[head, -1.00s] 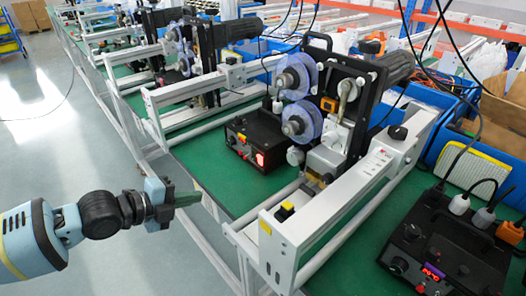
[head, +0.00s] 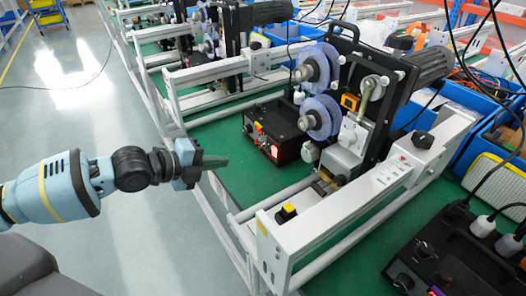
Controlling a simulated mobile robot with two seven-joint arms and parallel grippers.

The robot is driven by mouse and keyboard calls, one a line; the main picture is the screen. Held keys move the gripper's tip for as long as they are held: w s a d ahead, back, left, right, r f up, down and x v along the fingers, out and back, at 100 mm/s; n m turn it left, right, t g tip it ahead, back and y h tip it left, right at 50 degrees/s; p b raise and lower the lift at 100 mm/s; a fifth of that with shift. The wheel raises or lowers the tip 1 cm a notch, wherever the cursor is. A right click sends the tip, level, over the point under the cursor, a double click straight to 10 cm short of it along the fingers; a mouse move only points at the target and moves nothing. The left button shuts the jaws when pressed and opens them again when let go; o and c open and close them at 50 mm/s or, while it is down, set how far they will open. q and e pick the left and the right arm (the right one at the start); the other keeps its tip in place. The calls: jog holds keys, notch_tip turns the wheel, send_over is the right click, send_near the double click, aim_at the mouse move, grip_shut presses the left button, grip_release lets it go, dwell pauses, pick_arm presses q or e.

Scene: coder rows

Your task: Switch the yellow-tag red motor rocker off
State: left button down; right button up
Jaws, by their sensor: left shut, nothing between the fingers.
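The nearest coder has a white rail frame (head: 345,212) with a small yellow tag (head: 262,228) on its front end. A yellow-topped black button (head: 286,212) sits above that tag. A small red spot, possibly a rocker (head: 404,158), shows on the rail's sloped panel. The coder's black control box (head: 290,143) has a glowing red element (head: 275,151) and a small red part (head: 259,127) on its front; I cannot tell which red part is the motor rocker. My left gripper (head: 214,162) is shut and empty, left of the box, apart from everything. My right gripper is out of view.
Another black control box (head: 450,255) with plugs is at lower right. Open floor (head: 150,235) lies left.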

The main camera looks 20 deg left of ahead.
aim_at(276, 146)
pick_arm(q)
jog(key=x, duration=1)
jog(key=shift+d+p, duration=0.1)
jog(key=shift+p, duration=0.2)
jog(key=shift+w+d+r, duration=0.2)
jog(key=shift+w+d, duration=0.15)
jog(key=shift+w, duration=0.1)
jog(key=shift+w+d+r, duration=0.15)
jog(key=shift+w+d, duration=0.2)
jog(key=shift+w, duration=0.1)
jog(key=shift+w+d+p, duration=0.35)
jog(key=shift+w+d, duration=0.1)
jog(key=shift+w, duration=0.15)
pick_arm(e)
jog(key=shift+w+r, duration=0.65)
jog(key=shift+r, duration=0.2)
pick_arm(q)
jog(key=shift+w+d+r, duration=0.15)
jog(key=shift+w+r, duration=0.05)
jog(key=shift+f+g, duration=0.1)
jog(key=shift+g, duration=0.2)
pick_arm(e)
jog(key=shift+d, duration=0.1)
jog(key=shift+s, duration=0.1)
pick_arm(q)
jog(key=shift+r, duration=0.85)
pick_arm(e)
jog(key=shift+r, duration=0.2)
